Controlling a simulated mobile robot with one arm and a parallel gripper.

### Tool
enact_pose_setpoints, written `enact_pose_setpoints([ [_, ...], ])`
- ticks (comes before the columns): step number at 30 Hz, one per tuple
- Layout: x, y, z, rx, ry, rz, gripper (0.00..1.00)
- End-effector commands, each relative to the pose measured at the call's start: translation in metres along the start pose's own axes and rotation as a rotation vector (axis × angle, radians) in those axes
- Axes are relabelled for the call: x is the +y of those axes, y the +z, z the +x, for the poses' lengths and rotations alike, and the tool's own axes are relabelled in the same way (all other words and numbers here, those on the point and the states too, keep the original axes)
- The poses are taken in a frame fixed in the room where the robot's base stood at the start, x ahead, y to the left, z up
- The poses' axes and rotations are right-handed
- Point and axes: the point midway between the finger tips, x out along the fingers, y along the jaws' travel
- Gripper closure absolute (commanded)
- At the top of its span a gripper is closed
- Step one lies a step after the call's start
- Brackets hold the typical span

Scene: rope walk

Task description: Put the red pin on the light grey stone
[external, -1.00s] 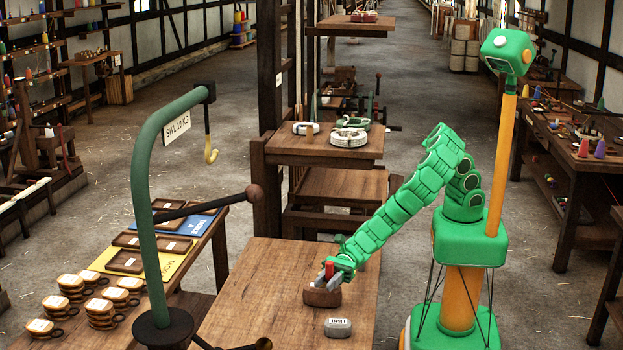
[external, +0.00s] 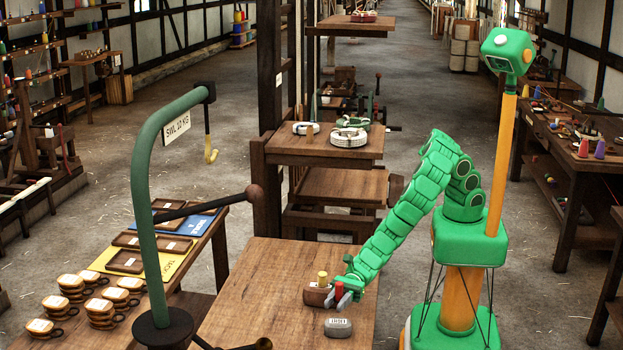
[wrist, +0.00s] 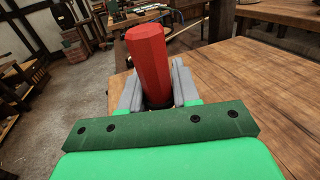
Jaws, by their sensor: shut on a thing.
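The red pin (external: 339,289) stands upright between the grey fingers of my gripper (external: 341,299). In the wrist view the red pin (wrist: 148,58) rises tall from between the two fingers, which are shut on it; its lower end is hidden. The stone is not visible in the wrist view.
A brown wooden block (external: 316,298) with a yellow pin (external: 322,277) in it stands just left of my gripper. The table (external: 255,300) is bare to the left. A green hoist post (external: 146,230) stands at the table's left, with a side table of trays beyond.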

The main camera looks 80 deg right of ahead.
Motion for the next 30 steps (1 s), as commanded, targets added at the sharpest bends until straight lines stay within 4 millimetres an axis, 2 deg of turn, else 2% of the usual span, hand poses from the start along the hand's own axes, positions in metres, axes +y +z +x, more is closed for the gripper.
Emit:
enact_pose_setpoints([
  [13, -0.001, -0.032, 0.000, -0.003, -0.001, 0.001, 0.98],
  [26, -0.001, -0.036, 0.000, -0.003, -0.001, 0.000, 0.98],
  [27, 0.000, -0.036, 0.000, -0.003, -0.001, -0.001, 0.63],
  [30, 0.000, -0.036, 0.000, -0.003, 0.000, -0.001, 0.48],
])
